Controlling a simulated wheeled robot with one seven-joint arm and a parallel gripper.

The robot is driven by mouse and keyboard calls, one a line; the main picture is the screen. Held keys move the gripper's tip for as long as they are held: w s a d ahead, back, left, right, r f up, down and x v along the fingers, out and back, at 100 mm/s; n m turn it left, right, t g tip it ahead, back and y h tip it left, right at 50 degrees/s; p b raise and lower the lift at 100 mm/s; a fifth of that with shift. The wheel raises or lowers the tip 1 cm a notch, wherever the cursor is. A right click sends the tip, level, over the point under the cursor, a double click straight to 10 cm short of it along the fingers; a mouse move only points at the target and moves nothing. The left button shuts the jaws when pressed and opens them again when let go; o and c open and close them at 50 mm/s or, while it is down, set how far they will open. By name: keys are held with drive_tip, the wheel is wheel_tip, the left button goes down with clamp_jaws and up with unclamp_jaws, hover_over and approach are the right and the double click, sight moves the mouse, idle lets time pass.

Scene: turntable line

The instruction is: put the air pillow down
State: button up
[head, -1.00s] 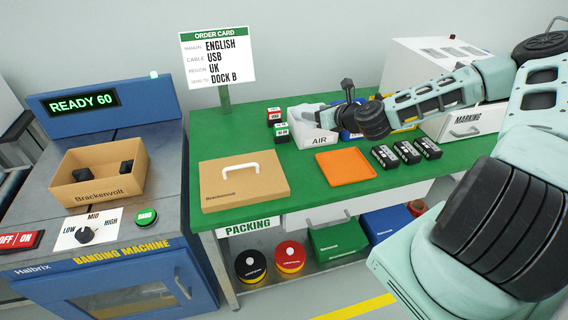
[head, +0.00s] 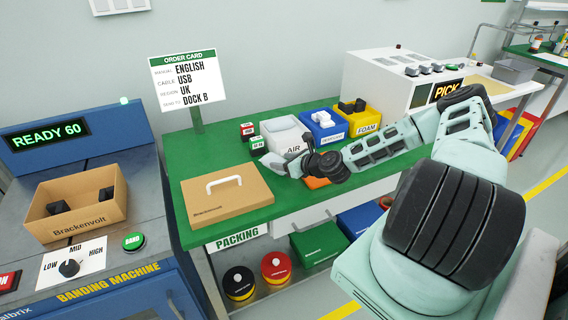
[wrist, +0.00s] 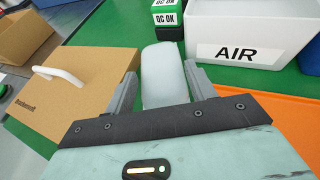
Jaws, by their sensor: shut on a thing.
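The air pillow (wrist: 165,75) is a pale, translucent white block in the wrist view. My gripper (wrist: 163,88) is shut on it, with one grey finger on each side. In the head view my gripper (head: 270,162) is over the green packing table, between the cardboard lid and the AIR bin; the pillow is hard to make out there. The white AIR bin (head: 287,137) stands just behind. The cardboard lid (head: 225,203) with its white handle lies to the left; it also shows in the wrist view (wrist: 85,85). Whether the pillow touches the table is unclear.
An orange tray (wrist: 285,108) lies right of my gripper, mostly hidden by my arm in the head view. Blue (head: 323,129) and yellow FOAM (head: 363,122) bins are further right. An open Brackenvolt carton (head: 90,219) sits on the banding machine.

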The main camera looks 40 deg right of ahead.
drive_tip(key=shift+f, duration=0.55)
drive_tip(key=shift+f, duration=0.1)
drive_tip(key=shift+f+b, duration=0.15)
drive_tip(key=shift+b, duration=0.15)
drive_tip(key=o, duration=1)
drive_tip(key=shift+c, duration=0.2)
drive_tip(key=shift+r, duration=0.2)
